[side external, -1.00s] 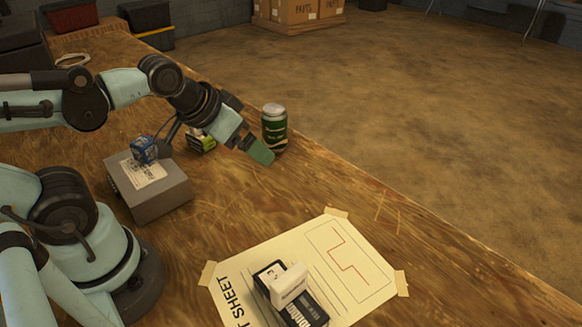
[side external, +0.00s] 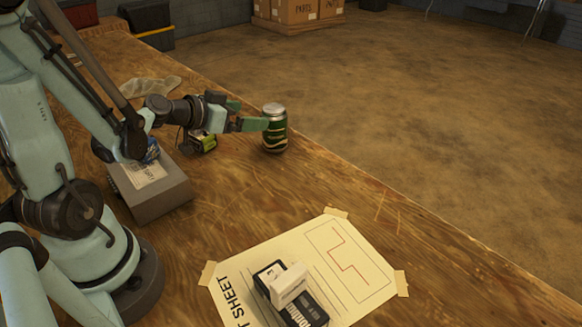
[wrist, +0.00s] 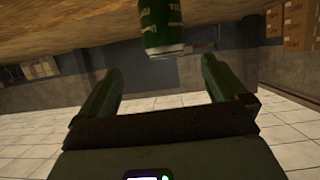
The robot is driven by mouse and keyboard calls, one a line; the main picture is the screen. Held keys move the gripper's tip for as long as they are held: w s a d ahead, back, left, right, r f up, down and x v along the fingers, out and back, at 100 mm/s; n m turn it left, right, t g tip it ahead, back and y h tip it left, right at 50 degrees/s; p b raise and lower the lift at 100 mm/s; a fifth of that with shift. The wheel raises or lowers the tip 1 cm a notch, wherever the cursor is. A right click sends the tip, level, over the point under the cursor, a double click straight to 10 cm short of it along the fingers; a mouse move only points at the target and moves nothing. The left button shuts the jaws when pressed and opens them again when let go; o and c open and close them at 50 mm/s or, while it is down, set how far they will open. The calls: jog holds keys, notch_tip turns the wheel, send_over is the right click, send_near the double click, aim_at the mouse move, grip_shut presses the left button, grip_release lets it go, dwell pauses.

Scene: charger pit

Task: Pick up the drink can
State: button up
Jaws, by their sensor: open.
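The green drink can (side external: 274,130) with a silver top stands upright on the wooden workbench, near its far edge. My gripper (side external: 252,115) is open, held level just left of the can in the side view, its green fingers pointing at it. In the wrist view the can (wrist: 163,28) shows at the top, roughly centred ahead of the gap between the spread fingers of my gripper (wrist: 161,66). Part of the can is cut off by the top of that view. Whether the near fingertip touches the can, I cannot tell.
A grey box (side external: 160,195) with a label sits by my arm. A taped paper sheet (side external: 350,245) bears black and white blocks (side external: 292,292). Bare bench (side external: 235,205) lies between sheet and can.

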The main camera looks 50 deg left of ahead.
aim_at(279, 116)
jog(key=shift+a+x, duration=0.2)
jog(key=shift+x, duration=2.8)
jog(key=shift+a+x, duration=0.2)
jog(key=shift+x, duration=2.8)
jog(key=c, duration=1.3)
